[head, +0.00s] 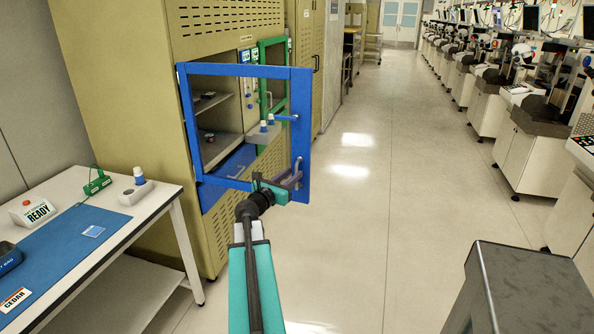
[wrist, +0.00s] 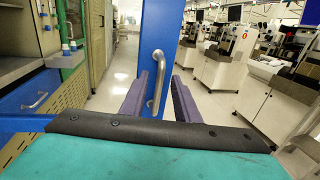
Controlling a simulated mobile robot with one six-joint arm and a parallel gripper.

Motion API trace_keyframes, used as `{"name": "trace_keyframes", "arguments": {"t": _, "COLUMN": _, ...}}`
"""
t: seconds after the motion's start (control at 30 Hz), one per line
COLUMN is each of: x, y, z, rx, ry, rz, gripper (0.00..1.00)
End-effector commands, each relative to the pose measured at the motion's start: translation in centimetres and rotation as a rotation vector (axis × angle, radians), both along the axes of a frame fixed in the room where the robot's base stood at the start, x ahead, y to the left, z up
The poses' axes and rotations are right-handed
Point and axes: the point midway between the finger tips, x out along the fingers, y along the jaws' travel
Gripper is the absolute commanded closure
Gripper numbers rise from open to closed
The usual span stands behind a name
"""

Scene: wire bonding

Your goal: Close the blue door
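The blue door (head: 302,130), a blue frame around a clear pane, stands swung open from the tan cabinet (head: 120,90). Its blue edge strip (wrist: 168,50) fills the middle of the wrist view and carries a silver bar handle (wrist: 156,85). My gripper (head: 293,175) is at the lower right corner of the door. In the wrist view, the purple fingers of my gripper (wrist: 160,78) are apart, one on each side of the handle, with gaps visible. The shelved compartment (head: 207,105) behind the door is exposed.
A green-framed door (head: 273,75) stands farther along the cabinet. A white table (head: 150,208) with a blue mat is at the left. A dark metal-topped stand (head: 530,285) is at the lower right. Workstations line the right side; the aisle floor (head: 365,190) is clear.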

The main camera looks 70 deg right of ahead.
Motion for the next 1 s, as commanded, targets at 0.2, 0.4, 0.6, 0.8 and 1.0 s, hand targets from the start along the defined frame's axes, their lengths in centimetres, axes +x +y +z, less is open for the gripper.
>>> {"name": "trace_keyframes", "arguments": {"t": 0.2, "x": -0.4, "y": -2.4, "z": 0.0, "rx": 0.0, "ry": 0.0, "rz": 0.0, "gripper": 0.71}}
{"name": "trace_keyframes", "arguments": {"t": 0.4, "x": -0.6, "y": -3.4, "z": 0.0, "rx": 0.0, "ry": -0.001, "rz": -0.001, "gripper": 0.71}}
{"name": "trace_keyframes", "arguments": {"t": 0.6, "x": -0.7, "y": -3.6, "z": 0.0, "rx": 0.0, "ry": -0.001, "rz": 0.0, "gripper": 0.71}}
{"name": "trace_keyframes", "arguments": {"t": 0.8, "x": -0.7, "y": -3.6, "z": 0.0, "rx": 0.0, "ry": -0.001, "rz": 0.0, "gripper": 0.75}}
{"name": "trace_keyframes", "arguments": {"t": 1.0, "x": -0.7, "y": -3.6, "z": 0.0, "rx": 0.0, "ry": -0.001, "rz": 0.0, "gripper": 1.0}}
